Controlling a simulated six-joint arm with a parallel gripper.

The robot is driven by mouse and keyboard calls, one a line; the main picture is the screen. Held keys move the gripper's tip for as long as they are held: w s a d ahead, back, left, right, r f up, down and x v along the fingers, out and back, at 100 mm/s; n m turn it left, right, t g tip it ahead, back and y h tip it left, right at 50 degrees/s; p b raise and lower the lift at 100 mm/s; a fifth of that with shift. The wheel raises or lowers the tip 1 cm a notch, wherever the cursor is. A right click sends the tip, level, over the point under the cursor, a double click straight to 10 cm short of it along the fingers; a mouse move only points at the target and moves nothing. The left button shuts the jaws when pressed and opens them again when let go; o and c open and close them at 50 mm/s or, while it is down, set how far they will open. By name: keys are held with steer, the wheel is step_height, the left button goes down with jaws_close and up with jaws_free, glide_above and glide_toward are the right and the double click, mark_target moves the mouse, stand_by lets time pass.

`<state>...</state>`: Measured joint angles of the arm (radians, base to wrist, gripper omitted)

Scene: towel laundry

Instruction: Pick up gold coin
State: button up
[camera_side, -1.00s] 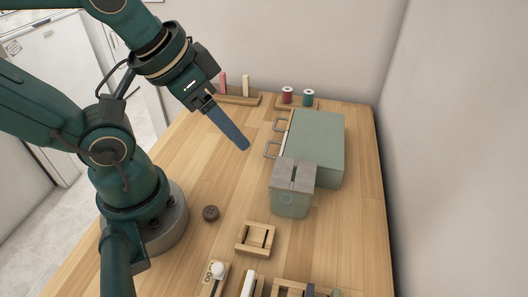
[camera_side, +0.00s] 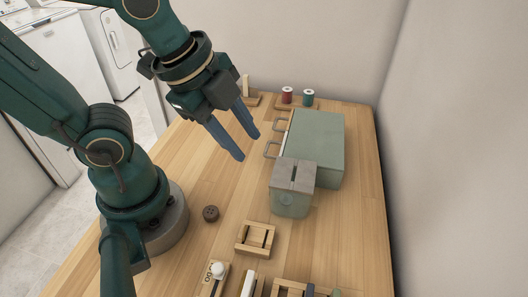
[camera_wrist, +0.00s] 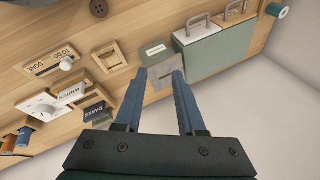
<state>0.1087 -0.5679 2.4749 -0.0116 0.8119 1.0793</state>
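I see no gold coin in either view. My gripper (camera_side: 247,148) is open and empty, its two blue fingers apart above the table, left of the green drawer box. In the wrist view my gripper (camera_wrist: 160,75) has its fingertips overlapping the picture of a small grey-green box. This small box (camera_side: 290,203) has a grey lid with a dark slot and stands in front of the drawer box; it also shows in the wrist view (camera_wrist: 157,51). Its inside is hidden. The green drawer box (camera_side: 318,140) has two handles and looks shut; its inside is hidden.
A brown button (camera_side: 211,213) lies near my base. A wooden frame (camera_side: 254,239) and a slider board with a white knob (camera_side: 217,269) are at the front. Red (camera_side: 287,95) and teal (camera_side: 308,97) spools stand at the back.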

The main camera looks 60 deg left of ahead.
mark_target(244, 231)
steer(key=s+d+f+m+g, duration=0.1)
steer(key=d+f+m, duration=0.1)
steer(key=m, duration=0.2)
steer(key=s+d+f+m+g, duration=0.1)
steer(key=d+f+m+g, duration=0.1)
steer(key=m, duration=0.3)
steer(key=s+d+f+m+g, duration=0.1)
steer(key=s+d+f+m, duration=0.1)
steer(key=f+m, duration=0.1)
steer(key=shift+f+m, duration=0.2)
steer(key=shift+m, duration=0.5)
steer(key=shift+w+d+f, duration=0.1)
steer(key=shift+f, duration=2.35)
jaws_close()
